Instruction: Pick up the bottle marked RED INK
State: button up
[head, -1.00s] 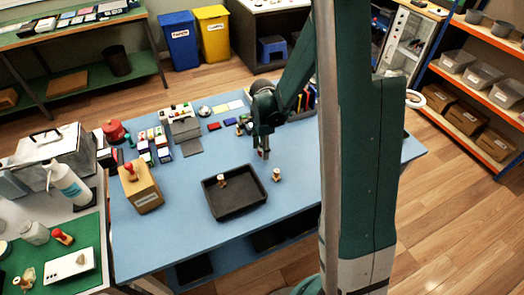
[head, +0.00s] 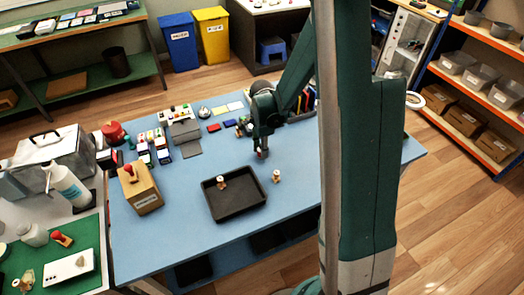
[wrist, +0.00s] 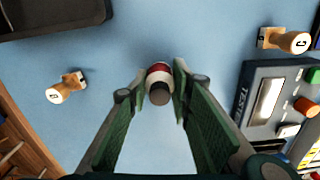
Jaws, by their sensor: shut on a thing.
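A small bottle with a dark cap, a white shoulder and a red band (wrist: 158,84) is between my fingers in the wrist view. Its label text cannot be read. My gripper (wrist: 156,92) is shut on it, with a green finger pad against each side. Whether the bottle's base touches the table is hard to tell.
The black tray (head: 236,214) holds a wooden stamp (head: 221,182). Another wooden stamp (head: 276,176) stands right of it. In the wrist view a tester device (wrist: 246,112) and a stamp (wrist: 290,41) lie at right. The blue table is clear in front of the tray.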

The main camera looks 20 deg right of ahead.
jog(key=shift+r+p, duration=0.7)
jog(key=shift+r, duration=4.2)
